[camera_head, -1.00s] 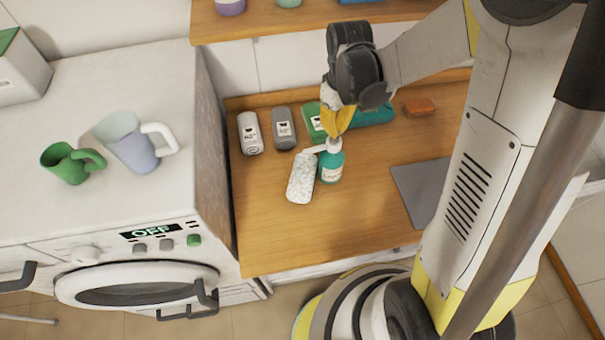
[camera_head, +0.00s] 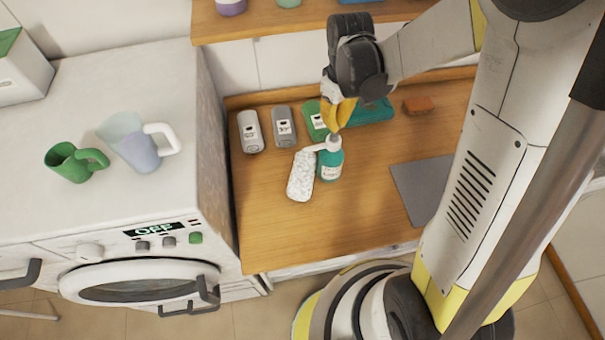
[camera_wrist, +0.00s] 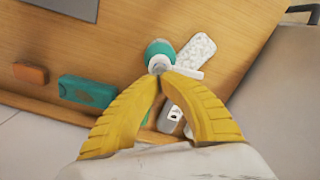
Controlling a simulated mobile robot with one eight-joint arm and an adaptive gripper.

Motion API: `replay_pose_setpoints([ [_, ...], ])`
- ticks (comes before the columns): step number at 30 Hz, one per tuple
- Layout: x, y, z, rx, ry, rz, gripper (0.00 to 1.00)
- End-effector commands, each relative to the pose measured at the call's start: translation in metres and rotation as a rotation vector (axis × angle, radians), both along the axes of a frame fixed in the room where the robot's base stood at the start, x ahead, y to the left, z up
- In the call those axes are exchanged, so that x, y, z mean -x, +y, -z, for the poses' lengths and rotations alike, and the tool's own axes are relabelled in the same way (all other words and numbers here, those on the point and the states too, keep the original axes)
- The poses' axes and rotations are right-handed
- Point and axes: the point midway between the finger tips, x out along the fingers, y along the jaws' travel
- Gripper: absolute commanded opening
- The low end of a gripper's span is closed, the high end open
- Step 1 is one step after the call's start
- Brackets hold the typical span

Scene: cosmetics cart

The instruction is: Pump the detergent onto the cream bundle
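The detergent bottle (camera_head: 331,165) is teal with a white label and a white pump top, and stands upright on the wooden counter. My gripper (camera_head: 336,128) has yellow fingers and is just above the pump top. In the wrist view, the fingertips of my gripper (camera_wrist: 160,74) come together over the pump top of the bottle (camera_wrist: 159,48), and the bundle (camera_wrist: 196,50) lies to its right. I cannot tell whether the tips touch the pump. No detergent is visible on the bundle.
White (camera_head: 250,132) and grey (camera_head: 284,127) containers and a green one (camera_head: 314,118) stand behind the bundle. A teal box (camera_head: 371,112) and an orange block (camera_head: 418,104) lie to the right. A grey mat (camera_head: 424,188) is at right. The front counter is clear.

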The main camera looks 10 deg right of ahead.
Motion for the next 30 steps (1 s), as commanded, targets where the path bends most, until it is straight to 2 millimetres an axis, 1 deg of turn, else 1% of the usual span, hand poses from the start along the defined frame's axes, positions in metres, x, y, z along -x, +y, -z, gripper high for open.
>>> replay_pose_setpoints([
  [30,0.000,0.000,0.036,0.000,0.000,0.000,0.00],
])
